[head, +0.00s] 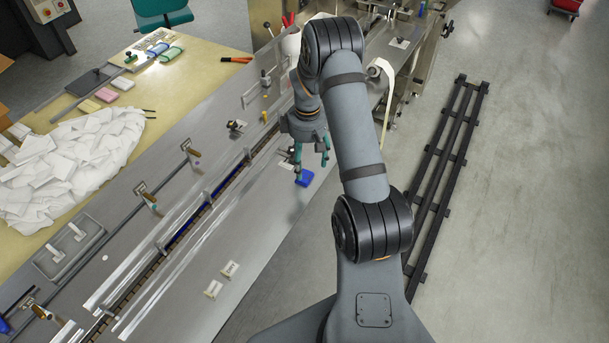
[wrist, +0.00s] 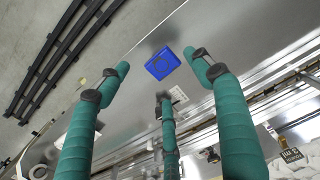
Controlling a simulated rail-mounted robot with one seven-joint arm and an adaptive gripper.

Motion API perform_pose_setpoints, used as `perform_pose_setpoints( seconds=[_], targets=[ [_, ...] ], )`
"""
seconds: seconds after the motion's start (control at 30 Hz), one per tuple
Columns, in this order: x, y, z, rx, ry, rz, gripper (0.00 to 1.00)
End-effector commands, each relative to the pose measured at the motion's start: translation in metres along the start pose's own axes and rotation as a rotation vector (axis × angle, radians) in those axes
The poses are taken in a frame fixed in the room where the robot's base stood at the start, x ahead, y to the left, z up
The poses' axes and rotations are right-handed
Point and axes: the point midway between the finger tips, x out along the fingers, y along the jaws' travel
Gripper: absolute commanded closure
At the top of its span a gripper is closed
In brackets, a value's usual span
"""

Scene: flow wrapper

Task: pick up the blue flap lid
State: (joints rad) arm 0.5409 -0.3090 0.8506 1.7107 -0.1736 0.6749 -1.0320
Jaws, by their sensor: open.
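The blue flap lid (head: 305,178) lies on the grey metal surface of the machine near its right edge. In the wrist view it is a blue square (wrist: 162,64) with a raised outline, above the middle of the picture. My gripper (head: 309,172) hangs over the machine with its teal fingers pointing down, close to the lid. In the wrist view my gripper (wrist: 160,82) has its three fingers spread apart, with nothing between them. The lid appears just past the fingertips. I cannot tell the exact gap between fingertips and lid.
A conveyor slot with guide rails (head: 180,235) runs left of the lid. Two small pale parts (head: 222,280) lie on the metal nearer me. A beige table (head: 190,75) with white wrappers (head: 70,160) stands at left. A black rail (head: 445,185) lies on the floor at right.

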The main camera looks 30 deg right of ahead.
Motion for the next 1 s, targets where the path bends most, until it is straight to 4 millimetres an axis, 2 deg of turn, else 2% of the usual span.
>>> perform_pose_setpoints(
  seconds=[0.17,0.6,0.87,1.0],
  targets=[
    [0.009,0.0,-0.002,-0.001,-0.001,-0.001,0.34],
    [0.056,0.002,-0.008,0.0,0.0,0.0,0.34],
    [0.058,0.002,-0.008,0.0,0.001,0.001,0.35],
    [0.058,0.002,-0.008,0.0,0.001,0.001,0.43]
  ],
)
